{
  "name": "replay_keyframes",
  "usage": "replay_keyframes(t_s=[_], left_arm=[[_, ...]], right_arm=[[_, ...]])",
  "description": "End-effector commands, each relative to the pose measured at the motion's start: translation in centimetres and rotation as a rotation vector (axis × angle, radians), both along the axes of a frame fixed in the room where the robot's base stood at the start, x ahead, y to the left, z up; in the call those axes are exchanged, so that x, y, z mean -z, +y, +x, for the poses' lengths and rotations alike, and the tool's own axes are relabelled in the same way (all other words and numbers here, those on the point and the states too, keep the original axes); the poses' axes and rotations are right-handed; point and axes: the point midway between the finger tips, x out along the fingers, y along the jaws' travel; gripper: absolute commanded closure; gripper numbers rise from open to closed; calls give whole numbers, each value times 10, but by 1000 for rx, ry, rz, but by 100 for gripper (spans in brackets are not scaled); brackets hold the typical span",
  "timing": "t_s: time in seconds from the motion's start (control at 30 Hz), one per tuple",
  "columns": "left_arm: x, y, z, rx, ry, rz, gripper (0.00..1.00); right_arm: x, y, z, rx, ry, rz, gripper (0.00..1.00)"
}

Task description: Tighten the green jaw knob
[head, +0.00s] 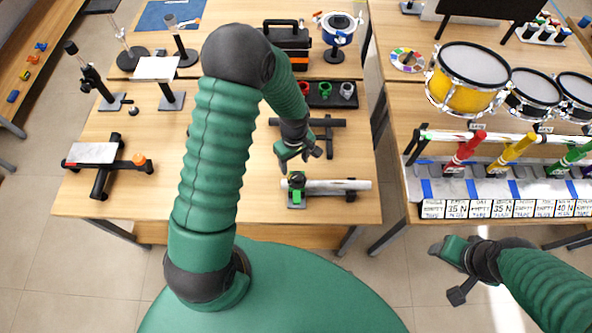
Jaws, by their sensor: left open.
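A small clamp with green parts stands near the front edge of the wooden table and grips the left end of a pale horizontal tube (335,185). The green piece on its front (296,197) looks like the jaw knob, but it is too small to be sure. My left gripper (300,157) is open and empty just above and behind the clamp, apart from it, pointing down. My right gripper (446,273) is open and empty over the floor at the lower right, away from the table.
A dark T-shaped stand (328,136) and a black tray (330,95) with red, green and grey pieces lie behind the gripper. A toolbox (287,48) is at the back. A board on a dark stand (92,153) is at left.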

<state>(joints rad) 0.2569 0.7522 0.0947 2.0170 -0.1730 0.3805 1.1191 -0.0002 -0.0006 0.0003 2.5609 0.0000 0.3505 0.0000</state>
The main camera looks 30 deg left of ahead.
Motion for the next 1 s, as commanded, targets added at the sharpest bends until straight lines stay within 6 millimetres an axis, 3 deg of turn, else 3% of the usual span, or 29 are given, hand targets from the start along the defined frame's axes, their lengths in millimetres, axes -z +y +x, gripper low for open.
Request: replay_keyframes(t_s=[0.1,0.3,0.43,0.7,1.0], left_arm=[[30,-2,-2,3,6,-1,41],[69,-2,-2,2,0,1,41],[82,-1,-3,3,-2,0,41],[86,-1,0,3,0,1,41],[85,-1,0,3,-4,1,80]], right_arm=[[-10,0,0,0,-1,0,41],[-18,0,0,1,-1,0,41],[-19,0,0,1,-1,0,41],[-19,0,0,1,-1,0,41],[-19,0,0,0,-1,0,41]])
